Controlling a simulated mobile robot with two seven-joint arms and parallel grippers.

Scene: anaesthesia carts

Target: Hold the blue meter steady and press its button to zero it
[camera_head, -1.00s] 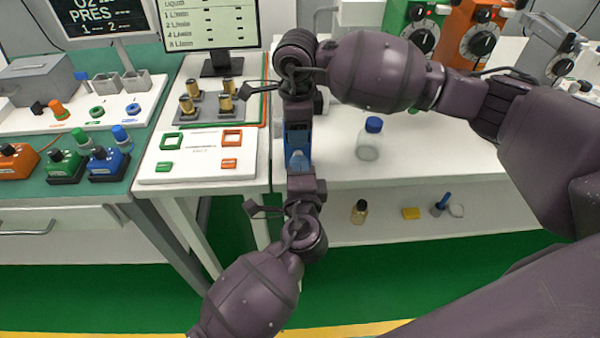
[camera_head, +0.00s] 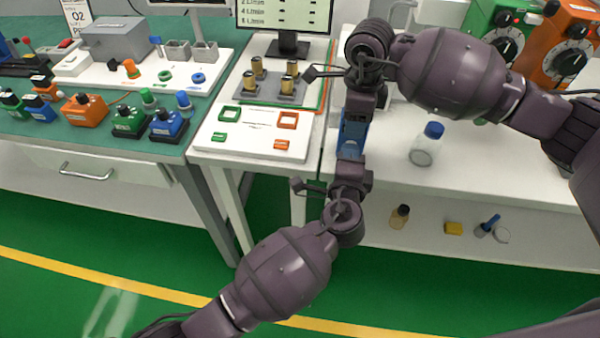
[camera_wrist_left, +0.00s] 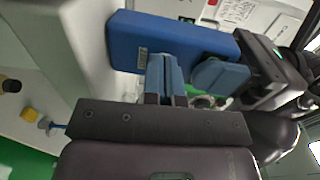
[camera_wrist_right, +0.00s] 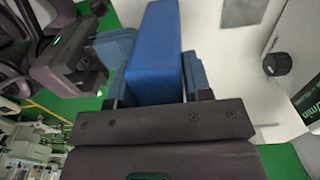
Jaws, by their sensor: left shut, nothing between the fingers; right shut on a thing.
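The blue meter (camera_head: 354,134) is a blue box held up between my two grippers, in front of the white cart's edge. My right gripper (camera_head: 357,113) is shut on it from above. In the right wrist view the meter (camera_wrist_right: 158,52) sits between the blue fingers (camera_wrist_right: 160,92). My left gripper (camera_head: 349,165) is shut and empty below the meter. In the left wrist view its closed fingertips (camera_wrist_left: 163,65) are at the meter's blue side (camera_wrist_left: 175,40). I cannot tell whether they touch it. The meter's button does not show clearly; the fingers may hide it.
A blue-capped bottle (camera_head: 424,147) stands on the white top to the right. A shelf below holds a small dark-capped bottle (camera_head: 400,216) and a yellow block (camera_head: 453,228). A white board (camera_head: 255,133) with coloured frames lies to the left. Green floor is open below.

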